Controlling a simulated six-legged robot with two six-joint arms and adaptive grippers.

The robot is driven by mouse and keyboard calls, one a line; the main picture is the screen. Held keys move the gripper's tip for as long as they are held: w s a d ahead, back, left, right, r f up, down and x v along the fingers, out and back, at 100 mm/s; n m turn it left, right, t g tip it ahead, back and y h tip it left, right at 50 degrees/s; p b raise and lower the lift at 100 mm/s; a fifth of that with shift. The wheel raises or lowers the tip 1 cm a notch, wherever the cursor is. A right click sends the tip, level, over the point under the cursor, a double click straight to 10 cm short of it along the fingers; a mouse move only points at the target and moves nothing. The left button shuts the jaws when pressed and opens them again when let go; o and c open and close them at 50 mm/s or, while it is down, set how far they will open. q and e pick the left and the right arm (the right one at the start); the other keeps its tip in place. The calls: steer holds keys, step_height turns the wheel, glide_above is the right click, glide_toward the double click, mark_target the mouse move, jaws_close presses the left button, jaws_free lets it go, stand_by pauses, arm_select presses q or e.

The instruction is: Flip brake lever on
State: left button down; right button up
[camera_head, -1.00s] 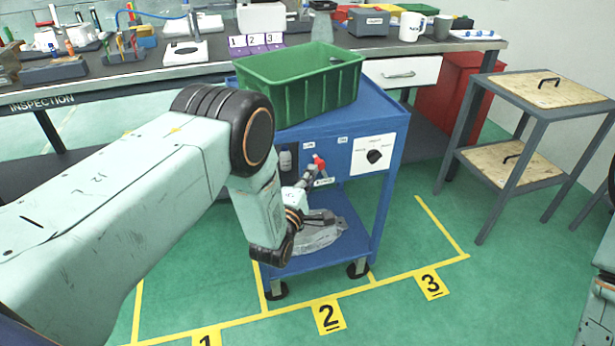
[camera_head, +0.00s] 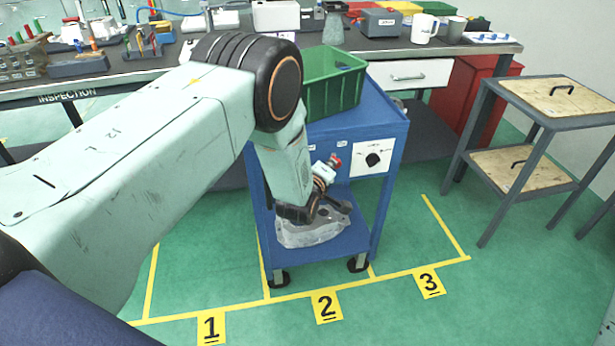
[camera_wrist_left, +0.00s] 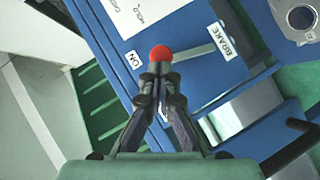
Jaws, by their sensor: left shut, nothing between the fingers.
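The brake lever's red ball knob (camera_head: 335,160) is on the front of the blue cart (camera_head: 395,125), below the right of two small white labels. In the left wrist view the knob (camera_wrist_left: 160,53) sits beside the ON label (camera_wrist_left: 132,59), with a grey strip between it and the BRAKE label (camera_wrist_left: 222,40). My left gripper (camera_head: 327,170) is at the knob. In the left wrist view its fingers (camera_wrist_left: 160,75) are shut together, tips right at the knob, holding nothing. Whether they touch it I cannot tell. The lever's shaft is mostly hidden. My right gripper is out of view.
A green bin (camera_head: 335,90) stands on the cart, a grey casting (camera_head: 310,232) on its lower shelf. A dial panel (camera_head: 373,158) is right of the lever. A grey stand with wooden boards (camera_head: 555,98) is at the right. The floor between is clear.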

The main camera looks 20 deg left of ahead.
arm_select(q)
steer(key=shift+w+d, duration=0.45)
steer(key=shift+d, duration=0.05)
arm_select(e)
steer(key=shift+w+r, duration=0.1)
arm_select(q)
steer(key=shift+d, duration=0.1)
stand_by(0.4)
